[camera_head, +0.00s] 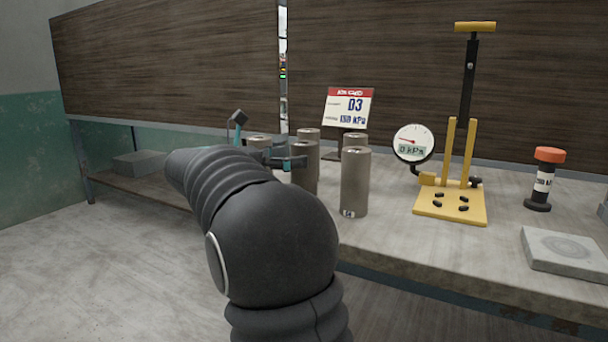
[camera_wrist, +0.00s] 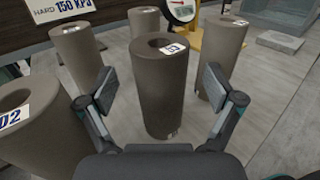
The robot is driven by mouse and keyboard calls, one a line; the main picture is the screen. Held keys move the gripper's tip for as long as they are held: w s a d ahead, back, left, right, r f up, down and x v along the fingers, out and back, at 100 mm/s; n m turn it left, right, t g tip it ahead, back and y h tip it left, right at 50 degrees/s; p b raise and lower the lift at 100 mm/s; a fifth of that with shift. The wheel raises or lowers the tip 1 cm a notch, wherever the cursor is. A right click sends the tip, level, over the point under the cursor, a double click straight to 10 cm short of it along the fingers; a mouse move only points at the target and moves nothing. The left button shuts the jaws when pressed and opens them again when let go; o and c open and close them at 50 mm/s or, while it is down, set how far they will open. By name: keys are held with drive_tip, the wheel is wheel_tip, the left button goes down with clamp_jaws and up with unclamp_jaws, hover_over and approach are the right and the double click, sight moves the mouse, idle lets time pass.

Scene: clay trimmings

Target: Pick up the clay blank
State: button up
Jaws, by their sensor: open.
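Several brown-grey upright clay cylinders stand grouped on the bench. One clay blank (camera_wrist: 163,100), with a round hole and a small label on top, stands upright between the fingers of my gripper (camera_wrist: 158,88) in the wrist view. The fingers are open, one on each side of it, with visible gaps. In the head view my gripper (camera_head: 288,163) is partly hidden behind my arm, beside a clay cylinder (camera_head: 306,178). Another cylinder (camera_head: 355,185) stands in front to the right. A cylinder labelled 02 (camera_wrist: 22,130) is close at left in the wrist view.
Behind stands a job card (camera_head: 348,108) reading D3 and 150 kPa. A yellow hand pump (camera_head: 452,205) with a round gauge (camera_head: 413,143) stands to the right. Farther right are an orange-capped bottle (camera_head: 544,180) and a grey slab (camera_head: 565,250). Neighbouring cylinders stand close behind.

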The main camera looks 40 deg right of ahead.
sight(304, 154)
drive_tip(key=x, duration=0.3)
clamp_jaws()
idle(0.4)
